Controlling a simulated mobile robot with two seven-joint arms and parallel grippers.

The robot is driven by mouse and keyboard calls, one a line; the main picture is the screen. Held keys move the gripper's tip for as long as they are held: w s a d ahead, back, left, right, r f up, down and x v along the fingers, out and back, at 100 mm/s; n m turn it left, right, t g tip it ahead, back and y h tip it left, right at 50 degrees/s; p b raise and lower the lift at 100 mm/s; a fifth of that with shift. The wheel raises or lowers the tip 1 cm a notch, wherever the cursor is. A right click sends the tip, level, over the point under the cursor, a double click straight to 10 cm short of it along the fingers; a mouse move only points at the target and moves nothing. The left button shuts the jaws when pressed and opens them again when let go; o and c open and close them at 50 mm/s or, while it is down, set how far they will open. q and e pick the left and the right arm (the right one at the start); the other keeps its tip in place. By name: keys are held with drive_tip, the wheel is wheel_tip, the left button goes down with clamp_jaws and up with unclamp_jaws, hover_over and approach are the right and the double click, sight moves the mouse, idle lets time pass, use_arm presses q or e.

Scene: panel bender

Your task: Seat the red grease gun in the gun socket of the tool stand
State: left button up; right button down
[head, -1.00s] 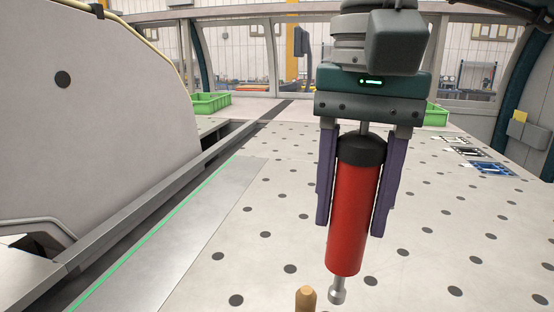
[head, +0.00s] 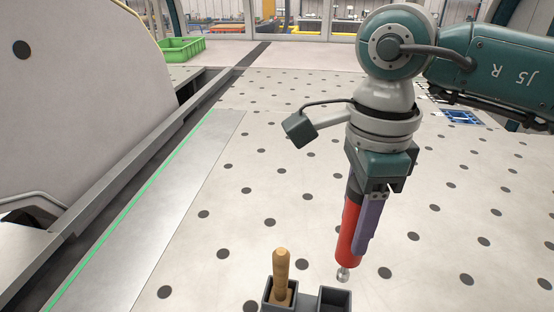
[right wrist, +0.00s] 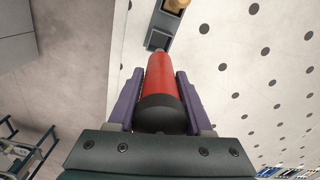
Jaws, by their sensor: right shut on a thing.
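The red grease gun (head: 349,232) hangs nozzle down in my right gripper (head: 366,222), tilted a little. Its silver tip is above and just behind the empty square socket (head: 336,298) of the tool stand (head: 308,303), apart from it. The stand's left socket holds a wooden handle (head: 281,272). In the right wrist view the purple fingers (right wrist: 160,100) lie on both sides of the red gun (right wrist: 163,75), and its tip points at the dark stand (right wrist: 160,36). The stand's lower part is cut off in the head view. My left gripper is not in view.
A perforated pale table (head: 290,150) spreads around the stand, mostly clear. A metal strip with a green line (head: 140,205) and a large grey machine panel (head: 70,110) are at the left. A green crate (head: 182,48) stands at the back left.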

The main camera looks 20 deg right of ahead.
sight(342, 271)
drive_tip(key=shift+f+b, duration=2.2)
drive_tip(key=shift+f, duration=0.9)
wheel_tip(342, 271, down, 5)
drive_tip(key=b, duration=0.5)
drive_tip(key=shift+f, duration=0.1)
drive_tip(key=shift+f+b, duration=1.1)
drive_tip(key=shift+b, duration=0.1)
drive_tip(key=shift+c, duration=1.2)
unclamp_jaws()
